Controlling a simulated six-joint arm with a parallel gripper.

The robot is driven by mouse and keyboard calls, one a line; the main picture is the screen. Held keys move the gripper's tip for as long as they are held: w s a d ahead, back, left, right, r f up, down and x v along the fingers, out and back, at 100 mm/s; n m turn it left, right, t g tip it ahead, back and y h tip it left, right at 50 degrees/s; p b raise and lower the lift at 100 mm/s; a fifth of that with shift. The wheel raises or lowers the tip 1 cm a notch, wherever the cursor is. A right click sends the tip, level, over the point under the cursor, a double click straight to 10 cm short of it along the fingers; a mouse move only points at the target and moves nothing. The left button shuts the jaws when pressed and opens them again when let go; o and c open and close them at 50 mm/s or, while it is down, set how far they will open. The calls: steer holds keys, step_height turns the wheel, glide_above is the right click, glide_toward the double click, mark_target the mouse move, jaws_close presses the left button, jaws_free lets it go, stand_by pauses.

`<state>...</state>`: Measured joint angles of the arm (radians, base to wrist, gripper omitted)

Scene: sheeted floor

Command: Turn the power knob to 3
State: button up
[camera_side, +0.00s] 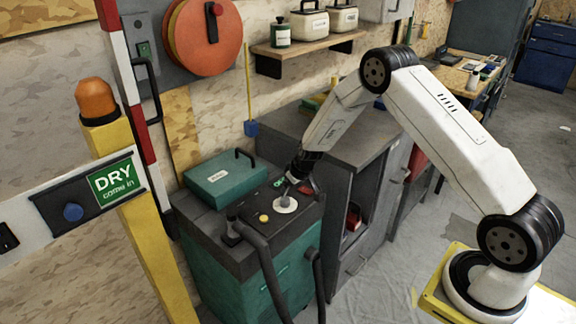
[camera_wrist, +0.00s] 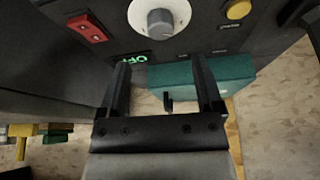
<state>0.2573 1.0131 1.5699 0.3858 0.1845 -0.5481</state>
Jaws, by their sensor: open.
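The power knob (camera_wrist: 160,21) is a grey round knob on a white disc, at the top of the wrist view. Its white disc (camera_side: 286,205) shows on the dark top panel of the green machine (camera_side: 262,283) in the side view. A green lit display (camera_wrist: 128,59) beside it appears upside down and seems to read OFF. My gripper (camera_wrist: 160,62) is open and empty, its two fingers apart. In the side view my gripper (camera_side: 296,178) is close to the knob, above the panel. The fingers do not hold the knob. The knob's pointer setting cannot be read.
A red switch (camera_wrist: 87,28) and a yellow button (camera_wrist: 238,9) flank the knob on the panel. A teal case (camera_side: 220,178) lies on the machine behind. Dark hoses (camera_side: 262,262) hang in front. A grey cabinet (camera_side: 340,150) stands close on the right.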

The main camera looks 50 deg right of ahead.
mark_target(286, 200)
steer(key=shift+x, duration=3.6)
steer(key=shift+f, duration=0.1)
jaws_close()
